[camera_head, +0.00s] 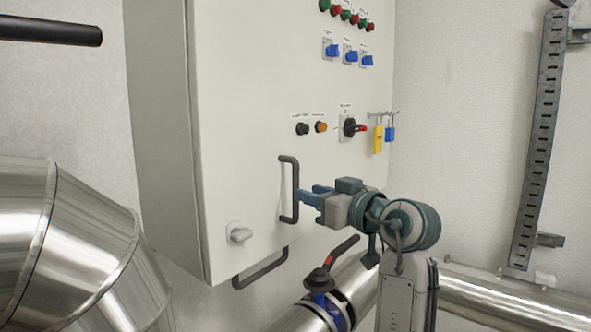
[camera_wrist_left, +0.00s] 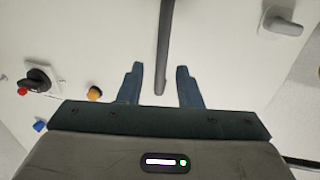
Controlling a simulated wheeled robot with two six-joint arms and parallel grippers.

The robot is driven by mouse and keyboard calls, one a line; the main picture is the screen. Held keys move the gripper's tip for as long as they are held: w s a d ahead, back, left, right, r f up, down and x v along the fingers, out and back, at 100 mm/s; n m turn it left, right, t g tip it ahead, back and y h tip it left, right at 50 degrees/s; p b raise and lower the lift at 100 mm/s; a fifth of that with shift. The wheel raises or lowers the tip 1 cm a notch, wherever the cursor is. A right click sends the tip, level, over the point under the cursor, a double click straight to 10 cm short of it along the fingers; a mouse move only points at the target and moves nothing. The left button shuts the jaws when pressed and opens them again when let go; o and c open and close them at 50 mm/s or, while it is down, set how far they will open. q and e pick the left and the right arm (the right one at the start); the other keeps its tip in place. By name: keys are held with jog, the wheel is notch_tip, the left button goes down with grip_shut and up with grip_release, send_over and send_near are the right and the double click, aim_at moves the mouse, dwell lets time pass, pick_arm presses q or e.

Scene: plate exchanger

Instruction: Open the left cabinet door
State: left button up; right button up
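The cabinet's pale front door (camera_head: 245,130) appears closed in the head view. A dark vertical bar handle (camera_head: 283,180) is fixed on its lower part. My left gripper (camera_head: 304,194) reaches the handle's right side in the head view. In the left wrist view the fingers of my left gripper (camera_wrist_left: 160,72) are spread, with the dark handle (camera_wrist_left: 166,40) between them and visible gaps on both sides. It is open and not clamped on the handle. My right gripper is not in view.
A light latch knob (camera_head: 240,234) sits lower left on the door. A second dark bar handle (camera_head: 260,270) hangs under the cabinet. Switches and padlocks (camera_head: 379,138) are at the right. A large silver duct (camera_head: 70,245) stands left.

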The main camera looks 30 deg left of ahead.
aim_at(295, 215)
pick_arm(q)
jog(key=p+x, duration=0.2)
jog(key=x, duration=0.2)
jog(key=shift+a+r+p, duration=0.1)
jog(key=shift+a+p, duration=0.3)
jog(key=shift+a, duration=0.05)
jog(key=shift+w+a, duration=0.15)
jog(key=shift+a, duration=0.25)
jog(key=shift+d, duration=0.1)
grip_shut()
